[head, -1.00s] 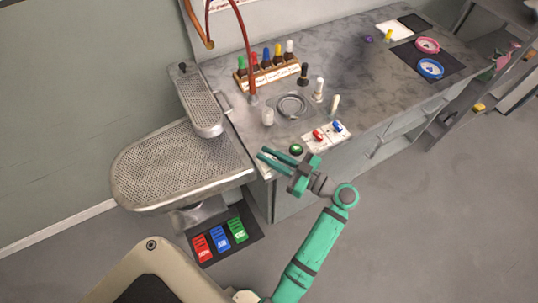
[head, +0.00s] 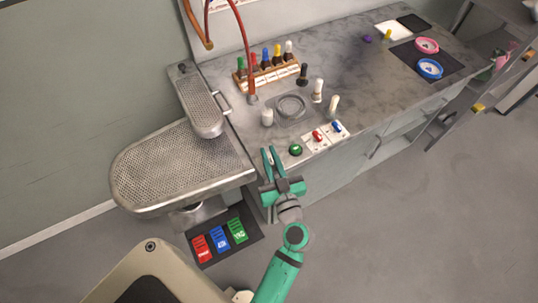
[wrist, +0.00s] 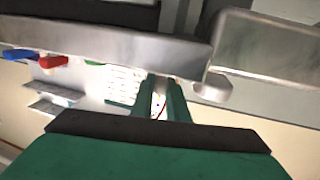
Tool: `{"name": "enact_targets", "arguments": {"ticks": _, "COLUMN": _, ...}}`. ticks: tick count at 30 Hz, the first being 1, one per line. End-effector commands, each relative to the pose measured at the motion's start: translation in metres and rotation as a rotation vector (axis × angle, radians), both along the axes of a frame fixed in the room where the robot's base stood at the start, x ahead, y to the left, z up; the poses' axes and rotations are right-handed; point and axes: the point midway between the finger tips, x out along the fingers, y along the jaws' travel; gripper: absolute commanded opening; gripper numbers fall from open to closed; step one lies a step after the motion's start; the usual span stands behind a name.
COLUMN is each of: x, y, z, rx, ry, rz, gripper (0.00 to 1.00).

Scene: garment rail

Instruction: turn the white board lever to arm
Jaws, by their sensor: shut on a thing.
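A white board (head: 315,141) on the counter's front edge carries a red knob (head: 318,136) and a blue knob (head: 338,126). My gripper (head: 271,150) is at the counter's front left corner, beside the metal ironing board and left of the green button, apart from both knobs. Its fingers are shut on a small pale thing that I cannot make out. In the wrist view the fingers (wrist: 160,82) show with a white sliver between them; the red knob (wrist: 53,61) and blue knob (wrist: 19,54) are off to the left.
A perforated metal board (head: 180,165) with a smaller sleeve board (head: 202,105) stands left. Three coloured pedals (head: 219,239) lie on the floor.

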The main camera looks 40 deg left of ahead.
Motion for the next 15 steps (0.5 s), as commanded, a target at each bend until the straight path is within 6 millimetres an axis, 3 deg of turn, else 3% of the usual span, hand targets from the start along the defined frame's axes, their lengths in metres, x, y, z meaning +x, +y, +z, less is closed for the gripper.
{"name": "enact_targets", "arguments": {"ticks": 15, "x": 0.0004, "y": -0.0004, "z": -0.0001, "rx": 0.001, "ry": 0.001, "rz": -0.289, "gripper": 0.0}}
